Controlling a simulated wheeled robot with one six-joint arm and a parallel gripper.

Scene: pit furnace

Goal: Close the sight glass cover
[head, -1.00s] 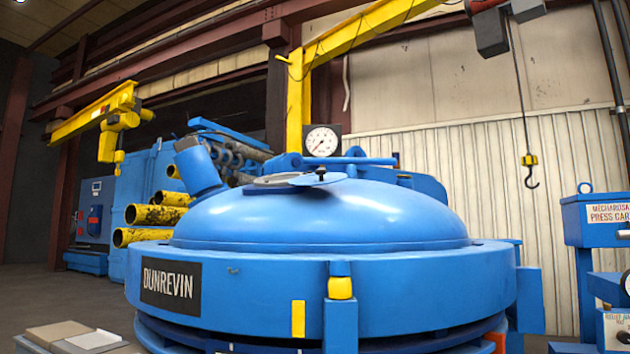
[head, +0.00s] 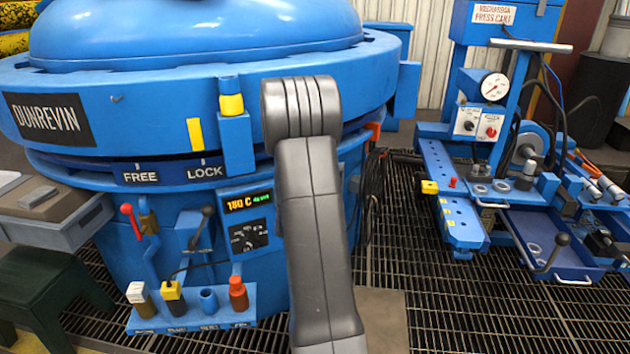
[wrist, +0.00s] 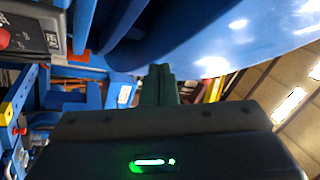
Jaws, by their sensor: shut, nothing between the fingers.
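The blue furnace lid (head: 195,35) fills the upper left of the head view, with its top cut off by the frame edge. The sight glass and its cover are not in view in the head frame now, and I cannot make them out in the wrist view. In the wrist view the curved blue shell (wrist: 225,45), probably the lid, hangs across the upper right. My gripper (wrist: 160,72) shows at the middle of the wrist view, its dark fingers together and empty, apparently close to the blue shell. I cannot tell whether it touches. My grey arm rises before the furnace in the head view.
A furnace front panel (head: 246,218) reads 180 C. A tool shelf (head: 190,322) holds several small items. Right of it stands a blue press cart (head: 455,215) with a gauge. Dark floor grating (head: 420,310) lies open between them. A grey side tray (head: 60,220) is at left.

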